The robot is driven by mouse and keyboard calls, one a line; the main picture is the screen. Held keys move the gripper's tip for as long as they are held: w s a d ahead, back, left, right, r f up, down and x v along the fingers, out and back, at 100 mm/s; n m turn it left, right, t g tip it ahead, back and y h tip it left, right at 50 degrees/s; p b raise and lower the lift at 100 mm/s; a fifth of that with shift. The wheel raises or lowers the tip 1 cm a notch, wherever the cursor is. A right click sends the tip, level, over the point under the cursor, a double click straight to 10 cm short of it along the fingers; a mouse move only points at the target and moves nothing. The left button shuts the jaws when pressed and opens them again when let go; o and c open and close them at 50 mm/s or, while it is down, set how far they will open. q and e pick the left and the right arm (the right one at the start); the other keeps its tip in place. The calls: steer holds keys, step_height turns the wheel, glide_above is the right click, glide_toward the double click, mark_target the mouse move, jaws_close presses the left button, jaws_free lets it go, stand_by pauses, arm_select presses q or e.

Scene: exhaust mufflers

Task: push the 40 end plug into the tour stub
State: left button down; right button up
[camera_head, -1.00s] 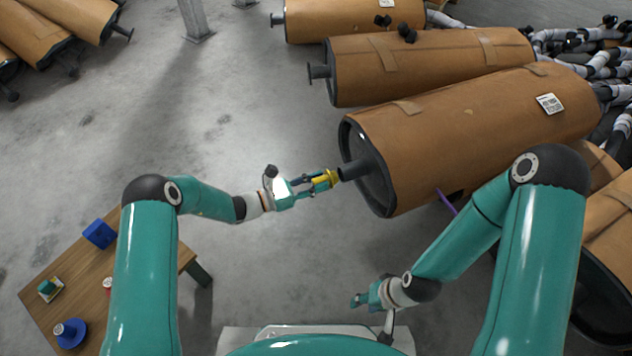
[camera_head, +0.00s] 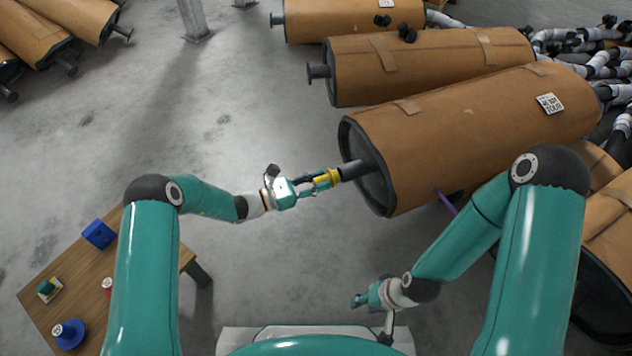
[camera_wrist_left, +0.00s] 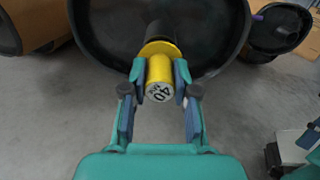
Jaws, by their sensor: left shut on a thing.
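The yellow 40 end plug (camera_head: 327,180) is in my left gripper (camera_head: 322,181), at the open end of the dark stub (camera_head: 353,170). The stub sticks out of the black end cap of the large cardboard-wrapped muffler (camera_head: 470,130). In the left wrist view the plug (camera_wrist_left: 160,75) shows its white face marked 40, held between both fingers of my left gripper (camera_wrist_left: 160,82). Its wide yellow collar meets the stub (camera_wrist_left: 158,32); how deep it sits is hidden. My right gripper (camera_head: 362,299) is low in the head view, away from the stub; its fingers are too small to judge.
More wrapped mufflers (camera_head: 430,65) lie behind and at the right. A wooden table (camera_head: 45,290) at the lower left carries a blue block (camera_head: 99,234), a blue round piece (camera_head: 69,333) and small parts. Grey floor between table and mufflers is clear.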

arm_select(q)
steer(key=shift+b+x, duration=0.45)
steer(key=shift+x, duration=0.7)
steer(key=c, duration=0.8)
jaws_free()
steer(key=v, duration=1.2)
steer(key=shift+d, duration=0.1)
